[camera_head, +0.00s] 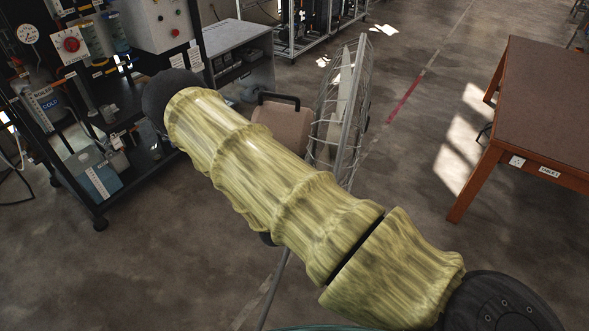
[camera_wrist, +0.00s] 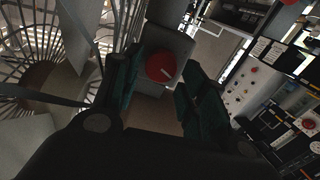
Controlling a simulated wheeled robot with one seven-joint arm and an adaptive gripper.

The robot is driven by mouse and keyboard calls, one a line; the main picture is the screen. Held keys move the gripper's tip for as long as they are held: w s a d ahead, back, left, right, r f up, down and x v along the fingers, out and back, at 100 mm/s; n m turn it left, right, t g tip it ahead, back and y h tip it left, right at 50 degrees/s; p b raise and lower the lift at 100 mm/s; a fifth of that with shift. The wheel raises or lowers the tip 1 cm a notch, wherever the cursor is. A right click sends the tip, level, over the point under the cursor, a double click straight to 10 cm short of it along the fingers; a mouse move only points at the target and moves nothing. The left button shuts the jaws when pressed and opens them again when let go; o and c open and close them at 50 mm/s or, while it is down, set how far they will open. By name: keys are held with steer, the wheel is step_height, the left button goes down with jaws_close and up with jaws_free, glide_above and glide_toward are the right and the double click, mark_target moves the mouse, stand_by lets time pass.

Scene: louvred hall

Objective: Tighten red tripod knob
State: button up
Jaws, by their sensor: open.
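A round red knob (camera_wrist: 161,67) with a white mark on its face shows in the wrist view, on a grey block (camera_wrist: 180,45). My gripper (camera_wrist: 156,82) is open, with its dark green fingers spread to the left and right of the knob. The knob lies in line with the gap between them, and no contact is visible. I cannot tell how far the fingertips are from it. In the head view my arm hides the gripper and this knob.
A wire-caged fan (camera_head: 340,115) stands beside a tan case with a black handle (camera_head: 283,122). A dark equipment rack (camera_head: 98,222) with gauges and red controls is at left. A brown table (camera_head: 545,100) is at right. Floor between fan and table is mostly clear.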

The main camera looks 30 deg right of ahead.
steer(key=shift+p+x, duration=0.35)
steer(key=shift+x, duration=0.8)
steer(key=c, duration=0.8)
steer(key=shift+o, duration=0.2)
steer(key=m+b, duration=0.3)
steer(key=shift+b, duration=0.35)
